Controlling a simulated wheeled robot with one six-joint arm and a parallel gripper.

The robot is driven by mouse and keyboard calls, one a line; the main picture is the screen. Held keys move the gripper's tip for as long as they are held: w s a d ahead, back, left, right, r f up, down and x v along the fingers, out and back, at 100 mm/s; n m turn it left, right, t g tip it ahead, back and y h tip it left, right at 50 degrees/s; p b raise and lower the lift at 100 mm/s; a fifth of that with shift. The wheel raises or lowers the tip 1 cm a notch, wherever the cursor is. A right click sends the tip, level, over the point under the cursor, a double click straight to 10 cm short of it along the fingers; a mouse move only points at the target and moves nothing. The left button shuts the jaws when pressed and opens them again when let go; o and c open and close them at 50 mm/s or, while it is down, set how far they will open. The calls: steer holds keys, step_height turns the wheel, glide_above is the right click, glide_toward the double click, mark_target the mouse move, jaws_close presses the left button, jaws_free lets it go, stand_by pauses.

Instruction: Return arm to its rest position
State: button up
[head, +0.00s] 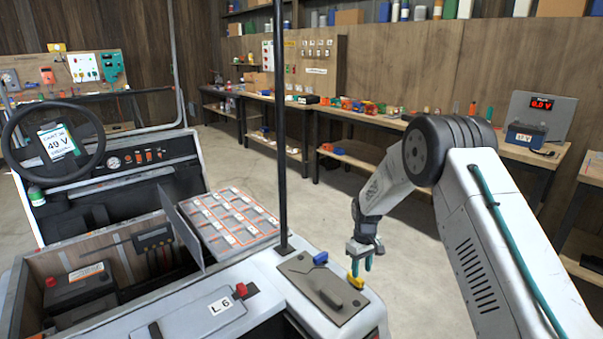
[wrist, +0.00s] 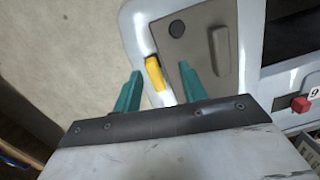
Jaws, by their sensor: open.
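My gripper (head: 362,262) hangs from my arm above the right edge of the cart, near the brown-grey panel (head: 318,286) on the cart's corner. Its two green fingers are apart and nothing is held between them. In the wrist view, my gripper (wrist: 158,92) points at the panel's edge. A yellow latch (wrist: 155,74) shows between the fingertips there, apart from them as far as I can see. The yellow latch (head: 355,281) also shows in the head view, just below the fingers.
The cart (head: 210,315) fills the lower left, with a black battery (head: 78,290) and a tray of orange-edged compartments (head: 232,217). A black post (head: 280,130) rises beside the panel. Workbenches (head: 375,118) line the back wall. The floor (head: 405,255) right of the cart is clear.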

steer(key=s+d+r+m+g, duration=0.2)
steer(key=s+r+m, duration=0.2)
steer(key=s+r, duration=2.15)
steer(key=s+r+m+t, duration=0.1)
steer(key=s+r, duration=0.4)
steer(key=s, duration=0.6)
steer(key=s+r+t, duration=0.3)
steer(key=s+r, duration=0.2)
steer(key=s, duration=0.6)
steer(key=shift+d+m+t, duration=0.3)
steer(key=shift+d+m, duration=0.05)
steer(key=shift+m, duration=0.05)
